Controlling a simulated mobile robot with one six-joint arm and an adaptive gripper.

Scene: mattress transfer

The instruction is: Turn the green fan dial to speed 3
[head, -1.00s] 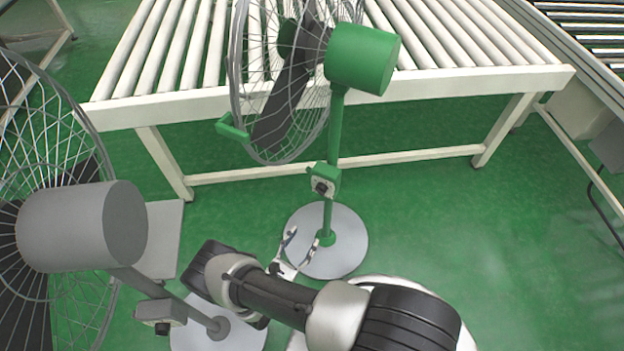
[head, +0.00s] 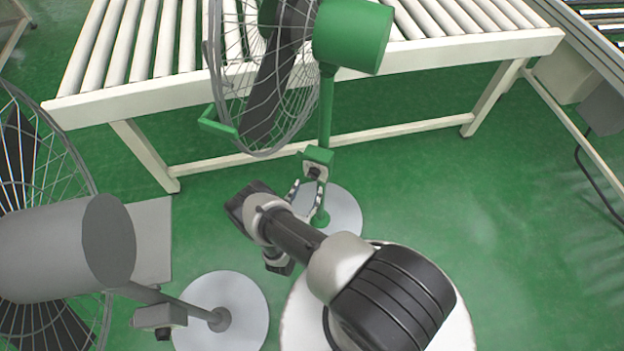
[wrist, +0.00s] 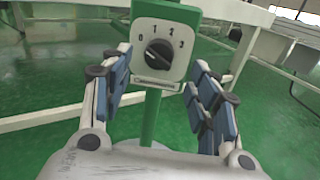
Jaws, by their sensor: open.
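The green fan (head: 352,36) stands on a pole with a round grey base, in front of the conveyor. Its green control box (head: 318,155) is partway up the pole. The box's black dial (wrist: 159,52) sits on a white plate marked 0, 1, 2 and 3 in the wrist view; it also shows in the head view (head: 314,172). I cannot clearly tell which number the knob points at. My gripper (head: 308,186) is open and empty, just below and in front of the box. In the wrist view its fingers (wrist: 162,62) stand on either side of the dial plate, apart from the knob.
A grey fan (head: 60,245) with its own control box (head: 160,317) stands at the left, on a round base (head: 235,300). A white roller conveyor (head: 160,95) runs behind the green fan. Green floor to the right is clear.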

